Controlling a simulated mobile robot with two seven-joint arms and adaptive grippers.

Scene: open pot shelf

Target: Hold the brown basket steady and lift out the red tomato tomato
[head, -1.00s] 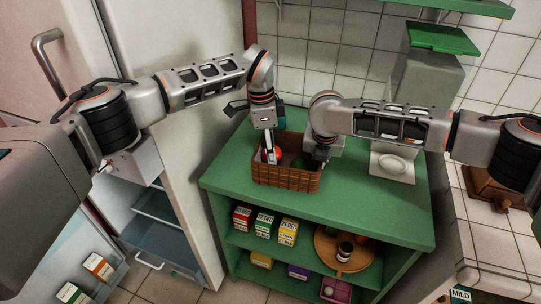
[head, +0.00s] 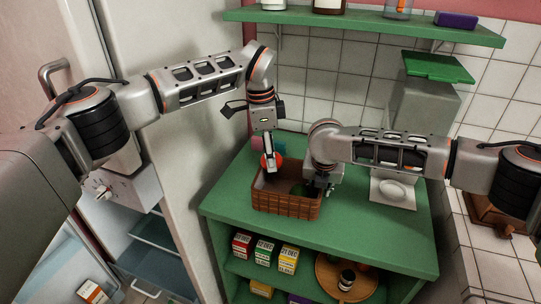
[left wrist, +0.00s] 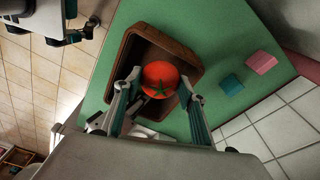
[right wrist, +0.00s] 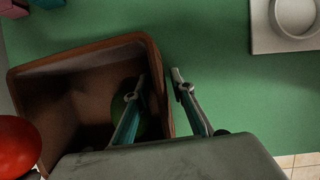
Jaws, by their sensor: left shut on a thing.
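The red tomato (left wrist: 160,76), with a green star-shaped top, is between the fingers of my left gripper (head: 271,164). That gripper is shut on it and holds it at about rim height or a little above the brown basket (head: 285,205). The tomato also shows at the left edge in the right wrist view (right wrist: 18,145). The basket stands on the green shelf top. My right gripper (right wrist: 157,84) straddles the basket's right wall, one finger inside and one outside, with the wall filling the gap between the tips.
A dark green rounded thing (right wrist: 150,124) lies in the basket, partly hidden by my finger. A pink block (left wrist: 261,62) and a teal block (left wrist: 231,84) are behind the basket. The green top (head: 370,235) is clear in front.

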